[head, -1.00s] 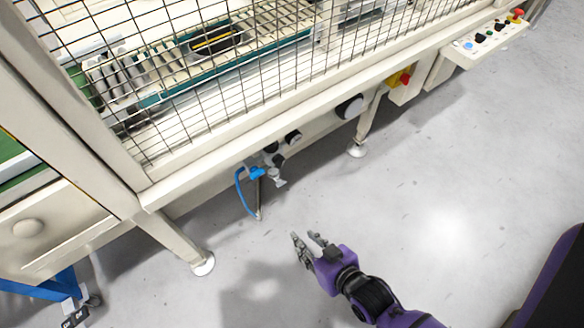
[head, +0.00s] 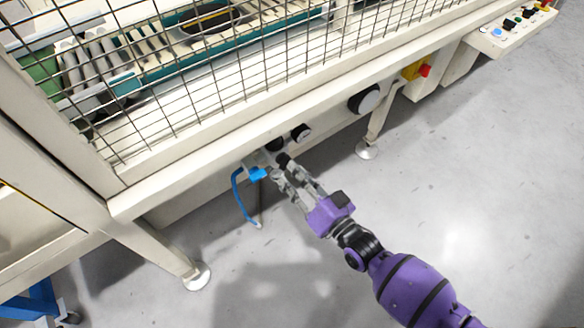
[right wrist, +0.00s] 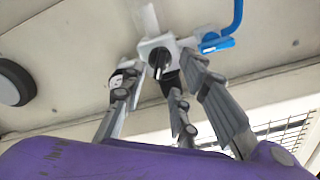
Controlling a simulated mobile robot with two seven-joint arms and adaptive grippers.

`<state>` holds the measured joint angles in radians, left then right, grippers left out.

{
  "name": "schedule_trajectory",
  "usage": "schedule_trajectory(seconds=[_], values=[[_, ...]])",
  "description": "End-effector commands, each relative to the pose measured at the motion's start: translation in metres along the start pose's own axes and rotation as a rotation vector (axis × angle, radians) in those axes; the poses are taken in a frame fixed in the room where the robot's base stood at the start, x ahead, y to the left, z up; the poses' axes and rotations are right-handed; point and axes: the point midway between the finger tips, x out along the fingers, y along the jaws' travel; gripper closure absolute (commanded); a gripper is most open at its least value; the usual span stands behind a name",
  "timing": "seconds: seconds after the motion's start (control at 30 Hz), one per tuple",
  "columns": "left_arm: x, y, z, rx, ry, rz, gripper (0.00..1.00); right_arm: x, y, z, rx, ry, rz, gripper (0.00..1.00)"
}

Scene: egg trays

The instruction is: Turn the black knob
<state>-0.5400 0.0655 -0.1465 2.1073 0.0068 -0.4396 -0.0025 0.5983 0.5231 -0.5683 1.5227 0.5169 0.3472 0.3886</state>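A small black knob (right wrist: 160,58) sits on a white block with a pipe and a blue hose fitting, under the machine's side rail. In the head view the black knob (head: 283,159) shows just beyond my right gripper's fingertips. My right gripper (head: 284,174) has come up under the rail with its fingers apart. In the right wrist view the fingers of the right gripper (right wrist: 163,82) are spread on both sides of the knob, and nothing is held. I cannot tell whether any finger touches the block. My left gripper is not in view.
A blue hose (head: 238,190) hangs left of the gripper. Other black round parts (head: 301,133) and a large dark dial (head: 364,98) are on the machine's side. A machine leg (head: 372,135) stands to the right. The grey floor is clear in front.

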Motion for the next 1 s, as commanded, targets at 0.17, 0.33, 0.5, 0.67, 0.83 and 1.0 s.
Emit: schedule_trajectory(seconds=[0.17,0.33,0.5,0.67,0.83,1.0], values=[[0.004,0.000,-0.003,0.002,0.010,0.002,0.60,0.023,0.000,0.001,-0.001,-0.001,0.000,0.72],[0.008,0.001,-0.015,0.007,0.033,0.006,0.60,0.031,0.000,0.001,-0.002,-0.002,0.000,0.72],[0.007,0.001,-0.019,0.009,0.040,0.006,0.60,0.032,0.000,0.001,-0.002,-0.002,0.001,0.72],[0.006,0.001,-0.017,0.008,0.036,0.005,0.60,0.031,0.000,0.001,-0.002,-0.002,0.001,0.86],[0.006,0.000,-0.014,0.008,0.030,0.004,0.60,0.031,0.000,0.001,-0.002,-0.002,0.001,1.00],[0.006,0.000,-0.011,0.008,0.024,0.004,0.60,0.031,0.000,0.001,-0.004,-0.002,0.001,1.00]])
